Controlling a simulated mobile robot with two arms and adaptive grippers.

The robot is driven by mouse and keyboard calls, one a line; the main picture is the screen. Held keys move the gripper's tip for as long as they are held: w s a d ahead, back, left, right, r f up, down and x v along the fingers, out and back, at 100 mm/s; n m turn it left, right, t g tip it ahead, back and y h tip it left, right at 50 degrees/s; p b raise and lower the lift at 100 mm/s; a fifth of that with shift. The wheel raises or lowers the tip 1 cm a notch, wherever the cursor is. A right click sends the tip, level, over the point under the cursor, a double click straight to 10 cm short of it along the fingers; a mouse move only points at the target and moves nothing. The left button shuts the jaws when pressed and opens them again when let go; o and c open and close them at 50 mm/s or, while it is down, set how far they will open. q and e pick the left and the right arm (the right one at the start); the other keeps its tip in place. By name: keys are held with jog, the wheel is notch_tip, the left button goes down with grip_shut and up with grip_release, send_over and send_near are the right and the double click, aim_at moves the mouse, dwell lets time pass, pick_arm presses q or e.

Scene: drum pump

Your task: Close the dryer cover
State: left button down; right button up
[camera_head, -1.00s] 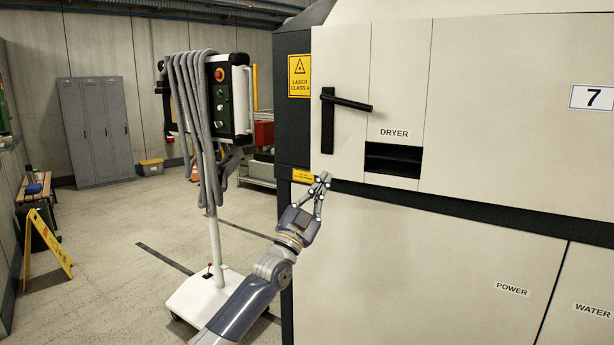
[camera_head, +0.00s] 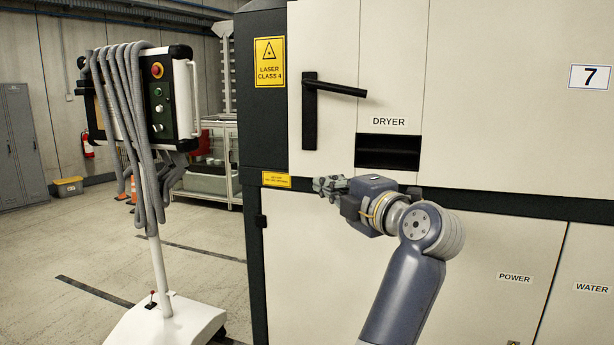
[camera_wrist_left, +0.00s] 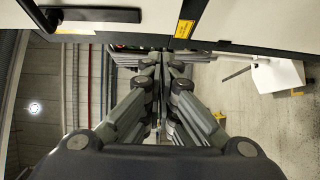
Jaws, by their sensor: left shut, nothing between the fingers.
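The cream dryer panel carries the DRYER label (camera_head: 389,121), above a dark rectangular opening (camera_head: 388,152). To its left is a cream door panel with a black lever handle (camera_head: 322,100), whose bar points right. The handle also shows at the upper left of the left wrist view (camera_wrist_left: 95,15). My left gripper (camera_head: 322,185) is shut and empty. It points left, below the handle and lower left of the opening. In the left wrist view its fingers (camera_wrist_left: 163,65) are close together, with no object between them. My right gripper is not in view.
A control pendant (camera_head: 157,95) draped with grey hoses stands on a white wheeled base (camera_head: 165,322) to the left. A dark machine corner (camera_head: 247,190) borders the panels. Floor space is open at the left. A yellow bin (camera_head: 68,186) stands by the wall.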

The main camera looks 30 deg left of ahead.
pick_arm(q)
jog(key=p+x, duration=0.1)
jog(key=x, duration=0.3)
jog(key=w+p+x, duration=0.1)
jog(key=x, duration=0.2)
jog(key=w+d+p+x, duration=0.1)
jog(key=p+x, duration=0.1)
jog(key=x, duration=0.2)
jog(key=shift+w+a+r, duration=0.1)
jog(key=shift+a, duration=0.15)
jog(key=shift+w, duration=0.3)
jog(key=shift+w+a, duration=0.15)
jog(key=shift+w, duration=0.05)
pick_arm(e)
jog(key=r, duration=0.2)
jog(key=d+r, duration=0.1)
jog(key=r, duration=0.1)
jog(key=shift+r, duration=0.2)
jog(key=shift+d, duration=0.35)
